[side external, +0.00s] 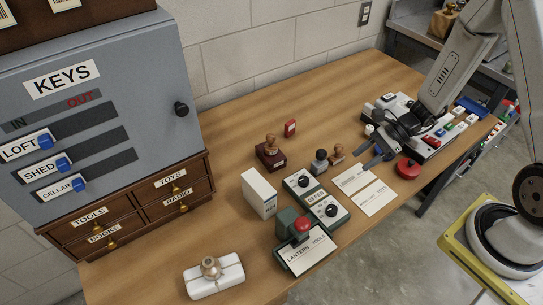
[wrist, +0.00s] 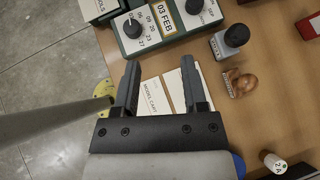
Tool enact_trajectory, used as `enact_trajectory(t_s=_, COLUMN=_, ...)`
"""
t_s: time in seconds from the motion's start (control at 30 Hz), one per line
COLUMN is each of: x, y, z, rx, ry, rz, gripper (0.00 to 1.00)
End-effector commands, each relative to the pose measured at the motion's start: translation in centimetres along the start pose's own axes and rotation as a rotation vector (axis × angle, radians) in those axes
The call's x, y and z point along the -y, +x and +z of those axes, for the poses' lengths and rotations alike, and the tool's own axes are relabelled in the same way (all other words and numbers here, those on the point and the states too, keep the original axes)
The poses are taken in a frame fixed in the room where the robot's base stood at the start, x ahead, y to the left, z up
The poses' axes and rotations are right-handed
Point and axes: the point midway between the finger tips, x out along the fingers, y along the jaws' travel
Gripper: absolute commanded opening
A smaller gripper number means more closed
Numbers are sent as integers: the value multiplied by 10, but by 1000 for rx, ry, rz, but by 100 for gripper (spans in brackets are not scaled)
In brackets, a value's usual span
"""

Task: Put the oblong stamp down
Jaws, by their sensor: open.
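My gripper (side external: 370,150) is open, with nothing between its fingers. In the wrist view my gripper (wrist: 161,70) is over white cards (wrist: 172,93) on the table. A stamp with a brown wooden handle (side external: 337,152) stands on the table left of my gripper. It also shows in the wrist view (wrist: 243,83), right of the fingers and apart from them, with lettering along its base. Beside it is a grey stamp with a dark round knob (side external: 319,160), also in the wrist view (wrist: 236,36). I cannot tell for certain which one is the oblong stamp.
A date device with black knobs (side external: 323,205) and a white box (side external: 258,194) stand left of the cards. A red round object (side external: 407,168) and a panel of coloured parts (side external: 440,138) are at right.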

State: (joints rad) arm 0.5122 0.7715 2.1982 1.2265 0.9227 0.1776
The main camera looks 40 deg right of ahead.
Motion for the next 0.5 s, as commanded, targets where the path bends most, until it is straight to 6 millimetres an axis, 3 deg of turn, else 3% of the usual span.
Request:
enact_trajectory(t_s=0.2, x=-33, y=-9, z=28, rx=-200, ry=-407, rz=224, gripper=55)
enact_trajectory(t_s=0.5, x=-54, y=-34, z=53, rx=-462, ry=-1012, rz=457, gripper=55)
